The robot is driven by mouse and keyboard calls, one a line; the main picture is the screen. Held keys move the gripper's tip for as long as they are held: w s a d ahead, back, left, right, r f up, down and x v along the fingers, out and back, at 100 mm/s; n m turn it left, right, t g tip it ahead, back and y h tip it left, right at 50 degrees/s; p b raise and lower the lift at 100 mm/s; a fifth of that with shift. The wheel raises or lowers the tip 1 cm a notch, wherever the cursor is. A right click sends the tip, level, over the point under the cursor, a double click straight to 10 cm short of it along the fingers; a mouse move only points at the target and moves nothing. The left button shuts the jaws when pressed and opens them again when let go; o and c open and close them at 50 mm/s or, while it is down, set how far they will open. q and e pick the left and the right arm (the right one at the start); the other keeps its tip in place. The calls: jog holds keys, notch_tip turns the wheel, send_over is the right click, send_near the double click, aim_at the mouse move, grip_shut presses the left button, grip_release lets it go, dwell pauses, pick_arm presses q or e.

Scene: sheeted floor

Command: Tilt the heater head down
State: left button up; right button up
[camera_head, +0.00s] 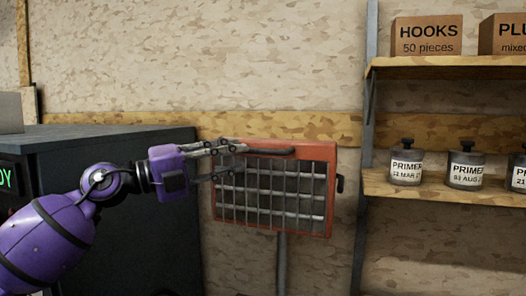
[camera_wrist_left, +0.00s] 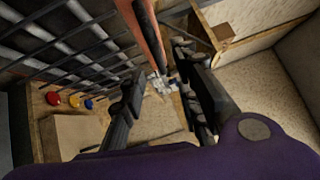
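The heater head (camera_head: 322,150) is an orange-red box with a barred grille (camera_head: 270,192), standing upright on a grey post (camera_head: 282,262) in the head view. A dark bar handle (camera_head: 270,151) runs along its top front edge. My left gripper (camera_head: 230,160) is at the upper left of the grille, by the left end of the handle. In the left wrist view, its fingers (camera_wrist_left: 165,88) are apart, with the orange frame (camera_wrist_left: 132,22) and dark handle (camera_wrist_left: 150,30) just beyond. I cannot tell whether the fingers touch the heater. My right gripper is out of view.
A dark cabinet (camera_head: 130,215) stands at left behind my arm. Wooden shelves (camera_head: 440,188) at right hold primer cans (camera_head: 406,165) and cardboard boxes (camera_head: 427,36). A dark knob (camera_head: 340,184) is on the heater's right side. Open wall lies above the heater.

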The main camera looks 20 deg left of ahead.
aim_at(257, 152)
pick_arm(q)
jog(key=p+x, duration=0.1)
jog(key=x, duration=0.5)
jog(key=shift+w+d+r, duration=0.1)
jog(key=shift+w+d, duration=0.3)
jog(key=shift+d, duration=0.05)
grip_shut()
